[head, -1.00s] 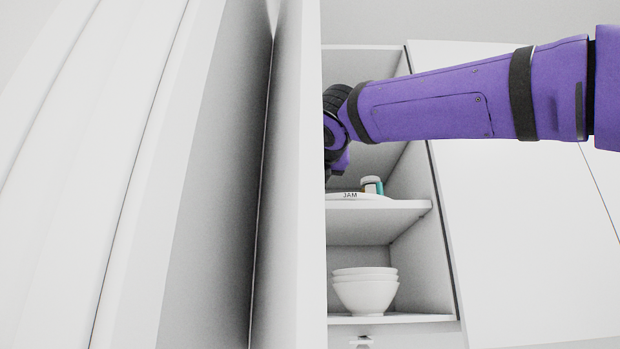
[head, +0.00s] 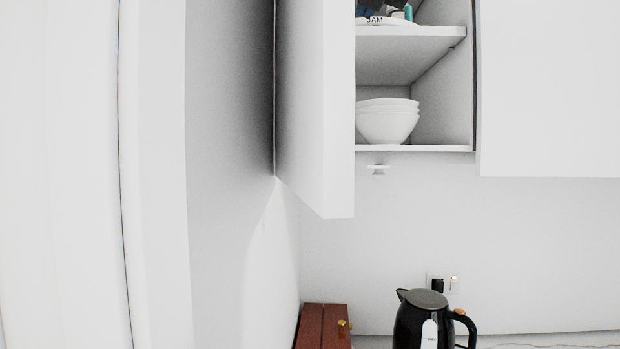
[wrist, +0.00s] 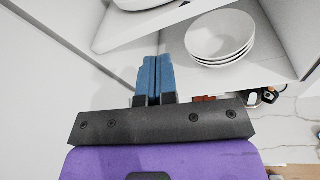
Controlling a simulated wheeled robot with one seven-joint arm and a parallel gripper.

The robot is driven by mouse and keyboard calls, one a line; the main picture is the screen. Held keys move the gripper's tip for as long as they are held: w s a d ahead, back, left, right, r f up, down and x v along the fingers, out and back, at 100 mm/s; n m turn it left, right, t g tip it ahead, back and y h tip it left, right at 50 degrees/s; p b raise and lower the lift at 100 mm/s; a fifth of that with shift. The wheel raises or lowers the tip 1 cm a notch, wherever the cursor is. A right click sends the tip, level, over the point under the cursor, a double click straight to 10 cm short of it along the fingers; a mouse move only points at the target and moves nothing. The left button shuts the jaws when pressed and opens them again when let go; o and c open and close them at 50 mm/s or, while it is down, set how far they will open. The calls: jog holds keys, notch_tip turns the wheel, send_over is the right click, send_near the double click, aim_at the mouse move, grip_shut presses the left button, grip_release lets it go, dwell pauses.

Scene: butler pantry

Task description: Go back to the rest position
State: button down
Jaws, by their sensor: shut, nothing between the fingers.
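My gripper (wrist: 156,62) shows in the wrist view with its two blue fingers pressed together and nothing between them. The fingers point toward the open cupboard, just left of a stack of white bowls (wrist: 220,38), and look apart from it. In the head view my arm is mostly out of the picture; a small dark shape at the top edge above the upper shelf is too cut off to tell.
The open cupboard door (head: 325,110) stands left of the shelves. The bowls (head: 387,122) sit on the lower shelf, and a white JAM-labelled item (head: 388,21) on the upper one. Below are a black kettle (head: 424,322) and a red-brown box (head: 322,327).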

jog(key=s+d+f+m+g+h, duration=0.1)
jog(key=s+d+f+m+g, duration=0.2)
jog(key=d+f+m, duration=0.6)
jog(key=s+d+f+m+g+h, duration=0.1)
jog(key=s+d+f+m+g, duration=0.15)
jog(key=d+f+m, duration=0.65)
jog(key=s+d+f+m+g, duration=0.1)
jog(key=s+f+m, duration=0.3)
jog(key=f, duration=0.4)
jog(key=s+d+f+m+g, duration=0.1)
jog(key=s+f+m+g, duration=0.1)
jog(key=s+f+m, duration=0.3)
jog(key=s+d+f+m+g+y, duration=0.1)
jog(key=s+f+m, duration=0.4)
jog(key=f, duration=0.8)
jog(key=shift+d+m+g, duration=0.15)
jog(key=shift+m+g, duration=0.45)
jog(key=shift+g, duration=0.25)
